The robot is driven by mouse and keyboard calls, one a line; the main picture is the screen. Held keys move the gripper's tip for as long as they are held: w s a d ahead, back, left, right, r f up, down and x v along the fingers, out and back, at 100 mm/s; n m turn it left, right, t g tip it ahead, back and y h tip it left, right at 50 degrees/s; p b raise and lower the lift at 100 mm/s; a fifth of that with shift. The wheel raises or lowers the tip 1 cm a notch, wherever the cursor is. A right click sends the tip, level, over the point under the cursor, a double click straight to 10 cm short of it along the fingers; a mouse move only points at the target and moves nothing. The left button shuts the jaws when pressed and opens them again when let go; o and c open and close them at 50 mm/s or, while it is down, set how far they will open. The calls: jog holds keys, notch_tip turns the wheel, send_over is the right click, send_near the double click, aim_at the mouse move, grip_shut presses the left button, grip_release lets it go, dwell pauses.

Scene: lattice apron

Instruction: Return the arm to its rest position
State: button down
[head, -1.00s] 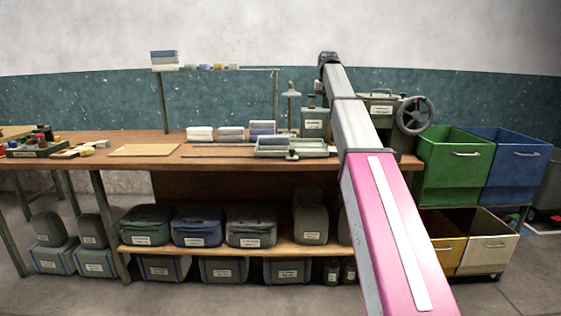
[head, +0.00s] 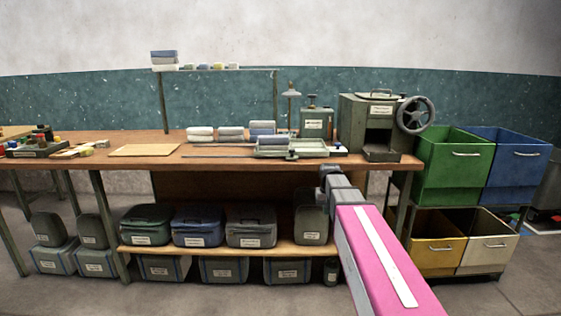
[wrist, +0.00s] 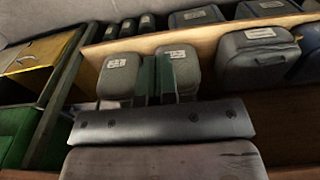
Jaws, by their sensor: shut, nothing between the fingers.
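My arm reaches forward from the lower right of the head view, with its far end just below the front edge of the workbench (head: 150,165). My gripper (wrist: 155,78) shows in the wrist view as two dark green fingers side by side, shut and empty. Behind the fingers are two grey-green bags (wrist: 118,76) with white labels on the bench's lower shelf. I cannot tell whether the fingers touch them. In the head view the fingers cannot be made out at the arm's end.
A grey-green press with a handwheel (head: 416,115) stands at the bench's right end. A green bin (head: 455,165), a blue bin (head: 517,165), a yellow bin (head: 436,243) and a white bin (head: 488,242) stand right. Bags, such as a blue one (head: 198,227), fill the lower shelf.

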jog(key=s+f, duration=0.8)
jog(key=s, duration=0.2)
jog(key=s+f, duration=0.7)
jog(key=s, duration=0.3)
jog(key=shift+s+f+g, duration=0.3)
jog(key=shift+s+f, duration=0.05)
jog(key=shift+f, duration=0.05)
